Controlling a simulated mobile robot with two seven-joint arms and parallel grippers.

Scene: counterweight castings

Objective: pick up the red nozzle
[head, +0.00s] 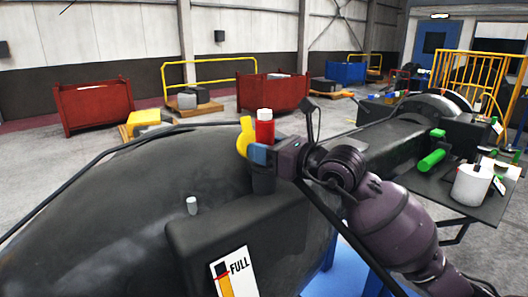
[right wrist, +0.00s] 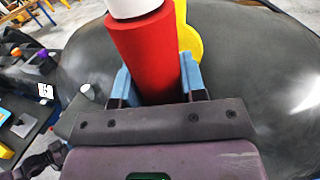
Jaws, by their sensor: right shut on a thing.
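The red nozzle (head: 265,130) is an upright red cylinder with a white top end, above the large dark casting (head: 100,190). My right gripper (head: 259,154) reaches it from the right and is shut on its lower part. In the right wrist view the red nozzle (right wrist: 146,50) stands between the two blue fingers of my right gripper (right wrist: 157,82). The fingers hide its lower end in the head view, so I cannot tell whether it touches what is below. My left gripper is not in view.
A yellow part (head: 245,136) stands close beside the nozzle, on the left. A small grey peg (head: 192,205) and a "FULL" label (head: 234,272) are on the casting. A dark side table (head: 425,188) at the right holds a white canister (head: 471,186) and a green cylinder (head: 431,160).

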